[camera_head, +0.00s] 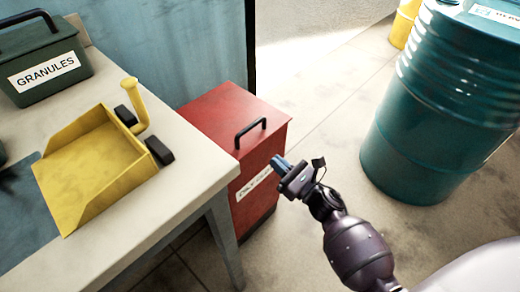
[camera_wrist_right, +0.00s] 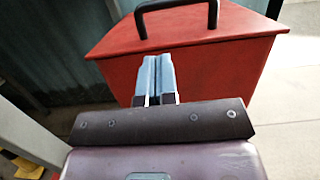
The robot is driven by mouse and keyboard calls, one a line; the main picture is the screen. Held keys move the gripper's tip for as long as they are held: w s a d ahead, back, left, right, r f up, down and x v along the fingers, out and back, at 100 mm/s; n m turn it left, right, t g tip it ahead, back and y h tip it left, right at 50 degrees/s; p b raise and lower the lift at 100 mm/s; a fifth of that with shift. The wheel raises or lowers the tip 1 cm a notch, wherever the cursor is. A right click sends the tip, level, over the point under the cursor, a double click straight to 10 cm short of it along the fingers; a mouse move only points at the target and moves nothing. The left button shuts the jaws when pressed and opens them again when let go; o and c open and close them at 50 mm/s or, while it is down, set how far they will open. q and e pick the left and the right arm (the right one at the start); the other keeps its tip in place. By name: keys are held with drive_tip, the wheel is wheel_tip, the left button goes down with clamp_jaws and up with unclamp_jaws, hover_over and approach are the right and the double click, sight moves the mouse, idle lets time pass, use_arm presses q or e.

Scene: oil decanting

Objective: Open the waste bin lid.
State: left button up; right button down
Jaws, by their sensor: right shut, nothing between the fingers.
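The red waste bin (camera_head: 262,185) stands on the floor beside the table, with its lid (camera_head: 215,118) closed. A black handle (camera_head: 250,131) rises from the lid near its front edge. The bin's front carries a white label, partly hidden by my gripper. My right gripper (camera_head: 281,164) is in front of the bin, near the label and below the handle. In the right wrist view its blue fingers (camera_wrist_right: 155,78) are together and empty, pointing at the bin (camera_wrist_right: 200,62), with the handle (camera_wrist_right: 177,8) beyond them. My left gripper is not in view.
The table (camera_head: 185,205) is at the left, its edge close to the bin. It holds a yellow dustpan (camera_head: 95,165) and a dark green granules box (camera_head: 45,65). A teal drum (camera_head: 440,105) stands at the right. Floor (camera_head: 325,125) is clear between bin and drum.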

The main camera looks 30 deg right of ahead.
sight(253, 147)
drive_tip(key=x, duration=0.8)
drive_tip(key=shift+w+r, duration=0.1)
drive_tip(key=shift+w, duration=0.1)
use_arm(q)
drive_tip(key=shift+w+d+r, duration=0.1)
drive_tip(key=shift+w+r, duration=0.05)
use_arm(e)
drive_tip(key=shift+w+a+r, duration=0.15)
drive_tip(key=shift+w+a, duration=0.1)
drive_tip(key=shift+w, duration=0.3)
drive_tip(key=shift+r, duration=0.15)
